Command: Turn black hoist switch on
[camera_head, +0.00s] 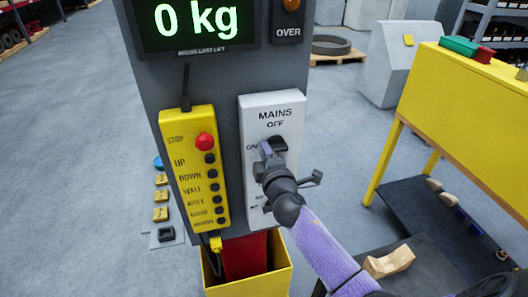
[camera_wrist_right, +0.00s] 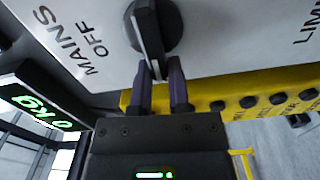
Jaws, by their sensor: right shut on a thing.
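The black rotary switch (camera_head: 275,144) sits on a white panel (camera_head: 285,107) marked MAINS, with OFF printed above it and ON to its left. In the right wrist view the round black knob (camera_wrist_right: 172,28) has a raised bar handle. My right gripper (camera_head: 268,160) is at the switch, and in the wrist view its two fingers (camera_wrist_right: 160,75) are closed around the lower end of the bar. The gripper hides part of the knob in the head view, so I cannot tell exactly where the bar points. My left gripper is not in view.
A yellow pendant (camera_head: 187,150) with a red stop button (camera_head: 205,141) hangs left of the panel. A display (camera_head: 192,20) above reads 0 kg. A yellow bin (camera_head: 215,287) stands below, and a yellow table (camera_head: 475,110) is on the right. Open floor lies to the left.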

